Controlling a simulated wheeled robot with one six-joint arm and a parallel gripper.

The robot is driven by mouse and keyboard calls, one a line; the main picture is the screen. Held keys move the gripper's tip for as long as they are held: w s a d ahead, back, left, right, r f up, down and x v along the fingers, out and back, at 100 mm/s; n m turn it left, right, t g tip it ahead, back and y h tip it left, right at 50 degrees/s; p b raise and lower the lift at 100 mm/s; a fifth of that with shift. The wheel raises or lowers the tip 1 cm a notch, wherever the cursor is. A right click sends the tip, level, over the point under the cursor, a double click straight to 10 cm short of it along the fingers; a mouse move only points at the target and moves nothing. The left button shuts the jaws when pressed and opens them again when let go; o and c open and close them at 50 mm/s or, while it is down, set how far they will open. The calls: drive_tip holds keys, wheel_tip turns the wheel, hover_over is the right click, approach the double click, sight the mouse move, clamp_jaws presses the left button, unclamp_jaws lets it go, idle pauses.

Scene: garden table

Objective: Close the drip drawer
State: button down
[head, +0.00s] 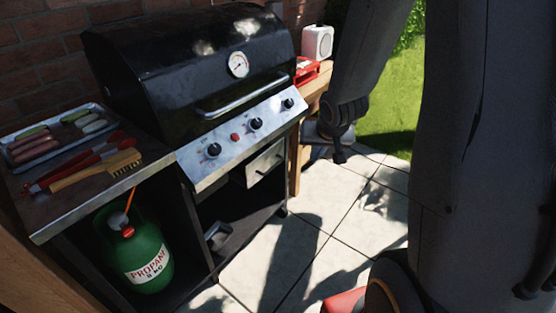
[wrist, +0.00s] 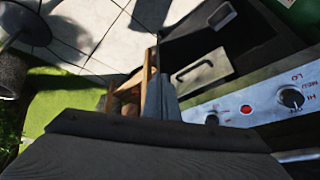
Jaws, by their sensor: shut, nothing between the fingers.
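The drip drawer (head: 266,160) is a light metal box front with a dark handle, below the right part of the grill's control panel. Its front stands out a little, with a dark side showing on its left; how far it is pulled out is hard to tell. It also shows in the wrist view (wrist: 205,72), where the picture is turned around. My gripper (head: 338,156) hangs to the right of the drawer, apart from it, over the paving. It is shut and empty. In the wrist view its fingers (wrist: 160,88) point toward the drawer side.
The black grill (head: 185,60) has a silver lid handle and a knobbed control panel (head: 235,140). A green propane bottle (head: 140,250) stands in the cabinet at left. A tray of food (head: 55,135) and a brush (head: 95,170) lie on the side shelf.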

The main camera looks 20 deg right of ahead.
drive_tip(key=w+d+f+m+t+y+b, duration=0.3)
drive_tip(key=w+d+f+t+b, duration=0.15)
drive_tip(key=w+f, duration=0.55)
drive_tip(key=m+t+y+b, duration=0.4)
drive_tip(key=y+b, duration=0.2)
drive_tip(key=y, duration=0.2)
approach(275, 150)
drive_tip(key=x, duration=0.4)
drive_tip(key=shift+w+a, duration=0.15)
drive_tip(key=shift+w, duration=0.2)
drive_tip(key=shift+x, duration=0.85)
drive_tip(key=b+x, duration=0.1)
drive_tip(key=x, duration=0.8)
drive_tip(key=shift+w+a, duration=0.1)
drive_tip(key=shift+a, duration=0.1)
drive_tip(key=shift+w+a+r, duration=0.15)
drive_tip(key=shift+w, duration=0.15)
drive_tip(key=shift+a+r, duration=0.1)
